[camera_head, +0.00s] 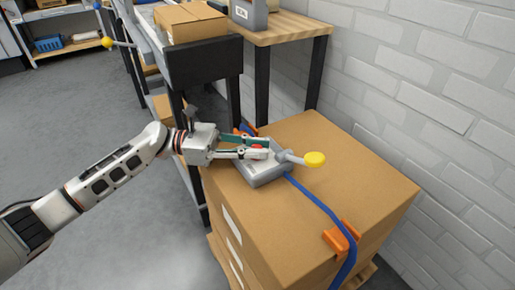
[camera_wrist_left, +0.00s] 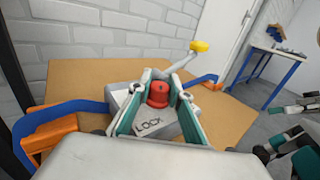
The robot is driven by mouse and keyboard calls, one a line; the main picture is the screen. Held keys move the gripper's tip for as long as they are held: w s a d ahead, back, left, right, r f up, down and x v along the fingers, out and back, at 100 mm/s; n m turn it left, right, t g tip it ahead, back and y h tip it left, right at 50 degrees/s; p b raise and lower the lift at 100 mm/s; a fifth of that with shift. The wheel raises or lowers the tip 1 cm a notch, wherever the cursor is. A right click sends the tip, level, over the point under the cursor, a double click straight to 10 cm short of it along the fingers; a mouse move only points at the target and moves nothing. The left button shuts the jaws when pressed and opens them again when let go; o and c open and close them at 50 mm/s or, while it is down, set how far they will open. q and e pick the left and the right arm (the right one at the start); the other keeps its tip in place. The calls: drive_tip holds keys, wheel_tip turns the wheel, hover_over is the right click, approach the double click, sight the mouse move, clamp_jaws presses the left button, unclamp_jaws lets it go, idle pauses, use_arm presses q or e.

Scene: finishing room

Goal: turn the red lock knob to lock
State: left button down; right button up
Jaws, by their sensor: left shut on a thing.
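The red lock knob (camera_wrist_left: 158,93) stands on a grey tensioner block marked LOCK (camera_wrist_left: 150,126), which sits on top of a cardboard box. In the head view the red knob (camera_head: 257,147) shows only in part between the fingers. My left gripper (camera_head: 262,147) reaches in from the left over the block. In the left wrist view its two green-lined fingers (camera_wrist_left: 158,97) stand on either side of the knob and are closed on it. A grey lever with a yellow end (camera_head: 315,159) sticks out from the block to the right.
A blue strap (camera_head: 318,203) runs from the block over the large box (camera_head: 290,230) through an orange corner guard (camera_head: 341,237). A white brick wall (camera_head: 400,110) is close on the right. A wooden-topped table (camera_head: 290,27) stands behind. Open floor (camera_head: 75,110) lies left.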

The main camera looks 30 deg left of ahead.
use_arm(q)
drive_tip(key=shift+w+a+m+g+h, duration=0.1)
drive_tip(key=shift+m+g+h, duration=0.4)
drive_tip(key=shift+g, duration=0.4)
drive_tip(key=shift+r+m+g, duration=0.1)
drive_tip(key=shift+m+g, duration=0.2)
drive_tip(key=c, duration=1.8)
unclamp_jaws()
drive_tip(key=v, duration=1.2)
